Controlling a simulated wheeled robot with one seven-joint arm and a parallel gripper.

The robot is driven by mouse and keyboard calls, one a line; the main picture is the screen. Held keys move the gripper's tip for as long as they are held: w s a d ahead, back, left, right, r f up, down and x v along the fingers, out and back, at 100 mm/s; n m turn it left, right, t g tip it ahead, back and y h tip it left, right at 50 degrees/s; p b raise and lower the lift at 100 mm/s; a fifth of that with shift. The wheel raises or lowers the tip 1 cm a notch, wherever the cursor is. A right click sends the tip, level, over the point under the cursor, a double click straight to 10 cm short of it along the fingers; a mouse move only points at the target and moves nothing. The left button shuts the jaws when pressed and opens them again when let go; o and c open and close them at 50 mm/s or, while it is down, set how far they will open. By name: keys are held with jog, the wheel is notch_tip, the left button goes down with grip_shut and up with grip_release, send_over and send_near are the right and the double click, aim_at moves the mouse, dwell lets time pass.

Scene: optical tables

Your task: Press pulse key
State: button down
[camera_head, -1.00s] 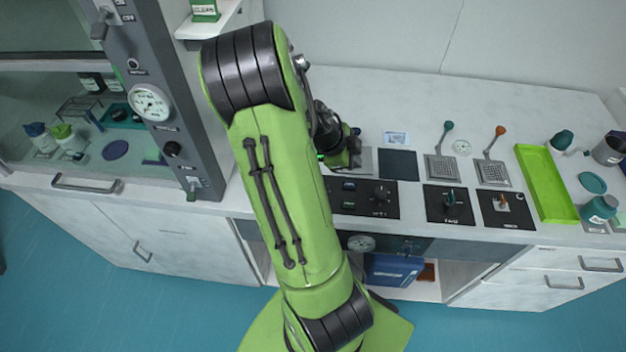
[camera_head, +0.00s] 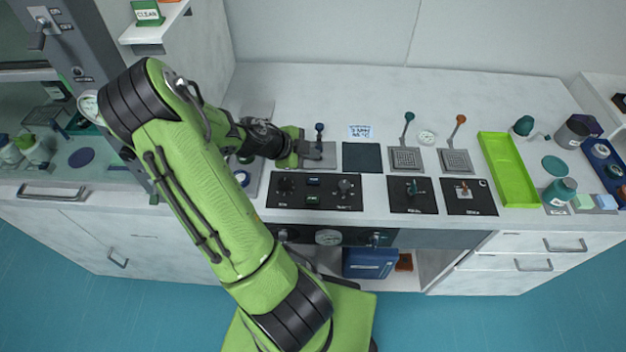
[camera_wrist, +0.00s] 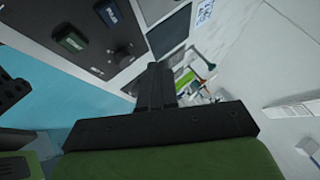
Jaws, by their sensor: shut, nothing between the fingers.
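A black control panel (camera_head: 265,203) on the bench front bears a blue key (camera_head: 313,181) and a green key (camera_head: 312,198) between dark knobs. In the wrist view the blue key (camera_wrist: 107,14) and the green key (camera_wrist: 72,42) show at upper left. Their labels are too small to read surely, so I cannot tell which is the pulse key. My gripper (camera_head: 316,150) is over the bench behind the panel, pointing right, apart from both keys. In the wrist view my gripper (camera_wrist: 158,72) has its black fingers together, with nothing between them.
A blue-knobbed lever (camera_head: 319,128) stands right by my gripper. A dark square pad (camera_head: 361,157), two levers on perforated plates (camera_head: 406,160) and a lime tray (camera_head: 508,170) lie to the right. A grey cabinet post stands at left.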

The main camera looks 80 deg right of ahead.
jog(key=b, duration=0.4)
send_over(311, 181)
notch_tip(311, 181, down, 7)
jog(key=shift+r, duration=0.1)
jog(key=shift+a+f+b, duration=0.1)
jog(key=shift+f+b, duration=0.4)
jog(key=shift+b, duration=0.3)
dwell(0.9)
jog(key=shift+f+b, duration=0.35)
jog(key=shift+b, duration=0.45)
jog(key=shift+f+b, duration=0.35)
jog(key=shift+b, duration=0.25)
dwell(0.3)
dwell(0.4)
jog(key=shift+r, duration=0.85)
jog(key=shift+r+p, duration=1.45)
jog(key=shift+r, duration=1.05)
